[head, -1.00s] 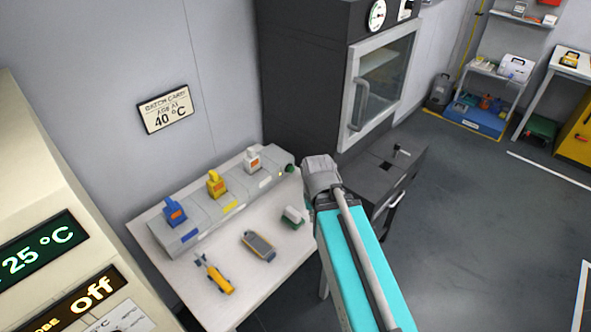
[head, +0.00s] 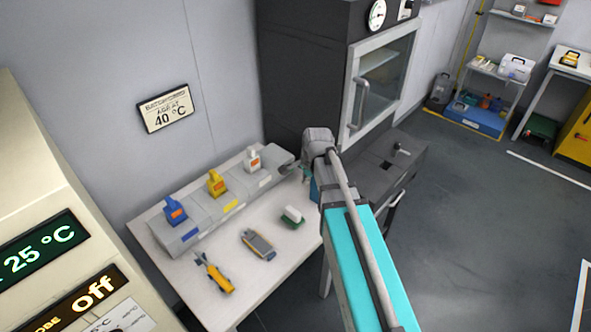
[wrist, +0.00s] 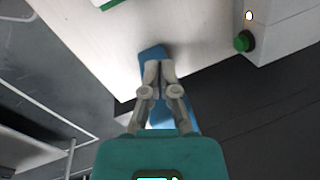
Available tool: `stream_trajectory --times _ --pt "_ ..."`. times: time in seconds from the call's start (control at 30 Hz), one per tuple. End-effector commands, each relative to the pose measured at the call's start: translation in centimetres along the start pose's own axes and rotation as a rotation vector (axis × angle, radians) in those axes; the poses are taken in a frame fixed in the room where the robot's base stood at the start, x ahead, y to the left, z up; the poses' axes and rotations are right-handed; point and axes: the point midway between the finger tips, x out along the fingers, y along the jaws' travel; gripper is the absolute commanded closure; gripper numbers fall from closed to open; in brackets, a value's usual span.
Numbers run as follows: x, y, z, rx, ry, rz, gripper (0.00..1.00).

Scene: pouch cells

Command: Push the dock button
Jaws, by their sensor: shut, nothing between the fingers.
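The dock (head: 205,225) is a long grey rack on the white table against the wall, holding blue, yellow and white handheld units. Its end shows in the wrist view (wrist: 285,30), with the round green dock button (wrist: 244,41) in a dark ring and a small lit spot above it. In the head view the button is hidden, apparently by my wrist. My gripper (wrist: 159,66) is shut and empty. In the wrist view its tips are left of the button and lower in the picture, apart from it. In the head view my gripper (head: 306,174) is near the dock's right end.
On the table (head: 265,285) lie a yellow tool (head: 215,275), a grey-and-yellow device (head: 258,244) and a green-and-white block (head: 292,216). A dark oven cabinet (head: 305,90) stands behind right. A blue piece (wrist: 152,52) shows behind my fingertips. Floor at right is open.

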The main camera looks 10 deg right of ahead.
Motion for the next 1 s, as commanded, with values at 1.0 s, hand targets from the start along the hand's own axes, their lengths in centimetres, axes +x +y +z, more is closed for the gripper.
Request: stream_trajectory --times 1.0 --pt "1.0 -10.2 -5.6 1.260 -0.145 -0.094 1.00"
